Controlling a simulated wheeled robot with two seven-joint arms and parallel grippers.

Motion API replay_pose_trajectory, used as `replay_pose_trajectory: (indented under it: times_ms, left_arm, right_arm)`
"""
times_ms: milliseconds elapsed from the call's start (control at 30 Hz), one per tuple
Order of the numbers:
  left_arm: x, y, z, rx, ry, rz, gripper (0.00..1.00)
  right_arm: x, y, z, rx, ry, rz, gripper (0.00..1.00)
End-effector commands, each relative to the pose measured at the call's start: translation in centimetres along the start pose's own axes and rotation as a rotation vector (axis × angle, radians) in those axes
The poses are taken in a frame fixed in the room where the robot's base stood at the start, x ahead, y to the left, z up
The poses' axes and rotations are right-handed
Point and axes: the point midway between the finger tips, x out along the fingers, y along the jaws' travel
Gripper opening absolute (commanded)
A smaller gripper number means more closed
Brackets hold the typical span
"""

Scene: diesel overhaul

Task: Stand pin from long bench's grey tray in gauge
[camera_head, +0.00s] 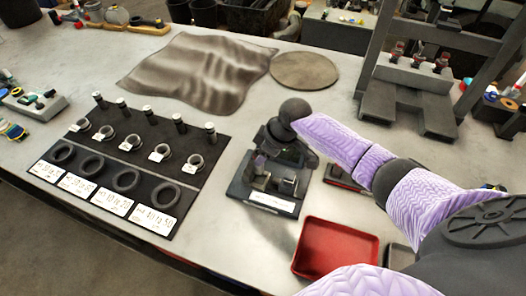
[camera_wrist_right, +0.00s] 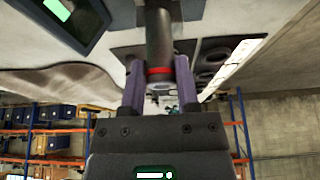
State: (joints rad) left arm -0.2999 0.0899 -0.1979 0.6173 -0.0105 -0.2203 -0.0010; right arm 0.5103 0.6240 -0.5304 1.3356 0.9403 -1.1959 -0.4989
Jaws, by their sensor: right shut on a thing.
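My right gripper (camera_wrist_right: 158,80) is shut on a dark cylindrical pin (camera_wrist_right: 159,40) with a red band near the fingers. In the head view my right arm reaches in from the right, and the gripper (camera_head: 268,150) is small and dark over a black fixture, possibly the gauge (camera_head: 262,198), with small blocks and a white label. The held pin cannot be made out clearly there. I cannot tell whether the pin touches the fixture. A grey tray (camera_head: 402,257) shows partly beside the red tray, mostly hidden by my arm. My left gripper is not in view.
A red tray (camera_head: 312,270) sits at the bench's front edge. A black board (camera_head: 88,150) with rings, pins and labels lies at left. A crumpled dark cloth (camera_head: 200,70) and a round mat (camera_head: 304,70) lie behind. A grey metal frame (camera_head: 405,100) stands back right.

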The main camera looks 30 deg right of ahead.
Motion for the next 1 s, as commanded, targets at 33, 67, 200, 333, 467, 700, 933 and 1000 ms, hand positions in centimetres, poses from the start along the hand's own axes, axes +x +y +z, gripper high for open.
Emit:
replay_pose_trajectory:
  times_ms: [33, 67, 200, 333, 467, 700, 933, 1000]
  left_arm:
    - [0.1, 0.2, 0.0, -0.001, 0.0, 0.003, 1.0]
    - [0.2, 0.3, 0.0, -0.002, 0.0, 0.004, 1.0]
    - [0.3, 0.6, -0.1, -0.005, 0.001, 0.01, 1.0]
    - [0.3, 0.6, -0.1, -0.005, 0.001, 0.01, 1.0]
    - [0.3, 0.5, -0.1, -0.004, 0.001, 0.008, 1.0]
    - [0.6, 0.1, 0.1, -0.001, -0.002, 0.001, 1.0]
    - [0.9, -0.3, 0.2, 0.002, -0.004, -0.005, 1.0]
    - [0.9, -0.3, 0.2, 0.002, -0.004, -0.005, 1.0]
  right_arm:
    - [0.2, 0.0, 0.1, 0.0, 0.001, 0.0, 0.0]
    - [0.3, 0.0, 0.1, 0.0, 0.001, 0.0, 0.0]
    - [0.5, 0.0, 0.2, 0.0, 0.001, 0.0, 0.0]
    - [0.5, 0.0, 0.2, 0.0, 0.001, 0.0, 0.0]
    - [0.5, 0.0, 0.2, 0.0, 0.001, 0.0, 0.0]
    - [1.0, 0.0, 0.4, 0.0, 0.001, 0.0, 0.0]
    - [1.6, 0.0, 0.7, 0.0, 0.001, 0.0, 0.0]
    - [1.6, 0.0, 0.7, 0.0, 0.001, 0.0, 0.0]
